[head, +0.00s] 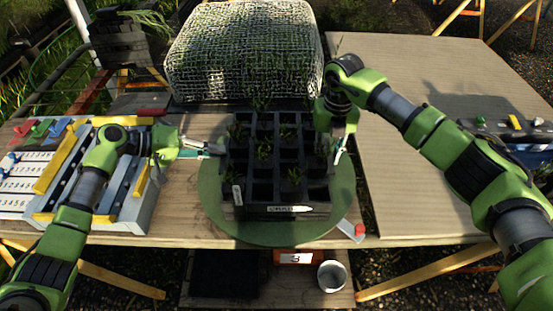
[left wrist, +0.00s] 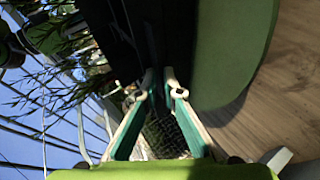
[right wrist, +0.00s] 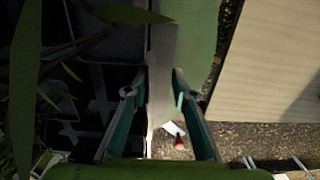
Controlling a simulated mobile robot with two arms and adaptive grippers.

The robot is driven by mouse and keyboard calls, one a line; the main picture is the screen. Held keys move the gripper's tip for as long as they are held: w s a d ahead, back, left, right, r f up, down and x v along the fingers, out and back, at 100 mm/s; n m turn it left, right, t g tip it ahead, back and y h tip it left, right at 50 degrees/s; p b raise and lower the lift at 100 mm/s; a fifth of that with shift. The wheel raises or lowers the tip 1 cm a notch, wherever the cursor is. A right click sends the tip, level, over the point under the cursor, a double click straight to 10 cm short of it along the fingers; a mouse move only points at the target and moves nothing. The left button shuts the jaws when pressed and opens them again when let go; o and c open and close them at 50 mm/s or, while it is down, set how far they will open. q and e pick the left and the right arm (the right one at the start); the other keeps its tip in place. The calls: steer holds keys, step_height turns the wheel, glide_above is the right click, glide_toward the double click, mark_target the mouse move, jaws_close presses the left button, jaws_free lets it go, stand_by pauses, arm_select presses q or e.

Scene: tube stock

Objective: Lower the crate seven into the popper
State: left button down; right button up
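A black crate of square cells (head: 262,193) with green seedlings stands on a round green disc (head: 340,215) at the middle of the table. Its front carries a white label, too small to read surely. My left gripper (head: 212,148) is at the crate's left side. In the left wrist view its fingertips (left wrist: 160,88) are close together near the crate's dark side; I cannot tell whether they grip it. My right gripper (head: 339,150) points down at the crate's right side. In the right wrist view its fingers (right wrist: 159,85) are apart at the crate's edge. I cannot identify the popper surely.
A grey frame with yellow bars (head: 130,205) and a numbered white board (head: 15,190) stand at the left. A white mesh basket (head: 243,45) is behind the crate. Below are an orange numbered block (head: 298,257) and a metal cup (head: 333,276). The right tabletop (head: 400,195) is mostly bare.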

jaws_close()
arm_select(q)
steer(key=shift+w+r, duration=0.15)
steer(key=shift+r, duration=0.15)
arm_select(e)
steer(key=shift+w+r, duration=0.15)
